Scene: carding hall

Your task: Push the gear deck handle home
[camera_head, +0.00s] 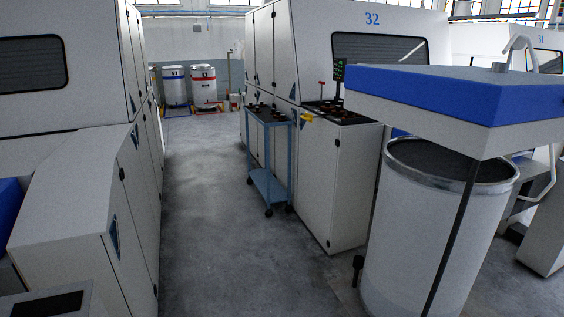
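A deck with a dark top (349,117) and small brownish parts, perhaps gears, sits on the white cabinet of machine 32, right of centre. A short yellow piece (307,117) sticks out at its left front edge. A thin lever with a red top (321,91) stands upright at its back left. I cannot tell which of these is the gear deck handle, nor how far in it is. Neither of my grippers shows in the head view.
A blue cart (269,182) with dark round parts on top stands against machine 32 (372,20), left of the deck. A large can (421,230) under a blue-and-white head (452,97) stands at right front. The grey aisle floor (205,215) is clear. Drums (203,88) stand far back.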

